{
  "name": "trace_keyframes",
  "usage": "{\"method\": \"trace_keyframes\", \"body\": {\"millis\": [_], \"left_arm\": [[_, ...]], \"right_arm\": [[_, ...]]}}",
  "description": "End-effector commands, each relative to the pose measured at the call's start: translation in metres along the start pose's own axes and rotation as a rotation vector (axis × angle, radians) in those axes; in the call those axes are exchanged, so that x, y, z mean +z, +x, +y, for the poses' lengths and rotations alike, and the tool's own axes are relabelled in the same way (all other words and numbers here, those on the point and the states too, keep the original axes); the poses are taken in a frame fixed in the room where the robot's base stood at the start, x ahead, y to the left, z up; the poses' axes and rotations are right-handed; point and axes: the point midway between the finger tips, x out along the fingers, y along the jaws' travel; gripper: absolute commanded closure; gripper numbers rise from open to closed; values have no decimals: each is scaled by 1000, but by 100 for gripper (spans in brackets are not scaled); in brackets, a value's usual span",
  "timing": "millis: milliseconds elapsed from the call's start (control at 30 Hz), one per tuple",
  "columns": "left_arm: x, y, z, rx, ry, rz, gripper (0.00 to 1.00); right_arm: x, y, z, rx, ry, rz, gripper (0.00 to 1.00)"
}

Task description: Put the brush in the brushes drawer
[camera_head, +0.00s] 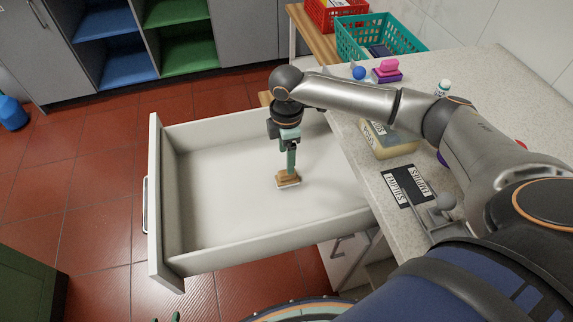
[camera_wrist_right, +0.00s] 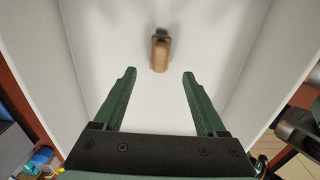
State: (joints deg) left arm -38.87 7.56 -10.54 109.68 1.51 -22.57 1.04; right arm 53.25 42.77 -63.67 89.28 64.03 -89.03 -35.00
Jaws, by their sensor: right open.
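The brush (camera_head: 288,180), a wooden block with a pale underside, is inside the open white drawer (camera_head: 215,252), at or just above its floor. The wrist view shows the brush (camera_wrist_right: 160,52) beyond and between the spread fingertips, touching neither. My right gripper (camera_head: 290,160) points down into the drawer over the brush. It is open and empty, with its green fingers apart in the wrist view (camera_wrist_right: 159,74). Small green tips at the bottom edge of the head view look like my left gripper (camera_head: 167,318); its opening is unclear. No drawer label is readable.
The stone counter (camera_head: 465,95) to the right holds a yellowish box (camera_head: 388,140), a dark labelled card (camera_head: 407,186), a blue ball (camera_head: 358,73) and a pink-and-purple brush (camera_head: 388,70). Teal (camera_head: 352,38) and red crates stand behind. The drawer floor around the brush is clear.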

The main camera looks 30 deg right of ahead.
Motion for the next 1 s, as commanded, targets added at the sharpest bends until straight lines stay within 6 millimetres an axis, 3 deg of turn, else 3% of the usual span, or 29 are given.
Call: {"method": "trace_keyframes", "body": {"millis": [100, 233, 1000], "left_arm": [[-1, -1, 0, 0, 0, 0, 50], [-2, -2, 0, 0, 0, 0, 50], [-2, -2, 0, 0, -1, 0, 50]], "right_arm": [[0, -19, 1, 3, 0, 1, 26], [0, -29, 0, 1, 1, 1, 26], [0, -30, 0, 0, 0, 0, 26]]}}
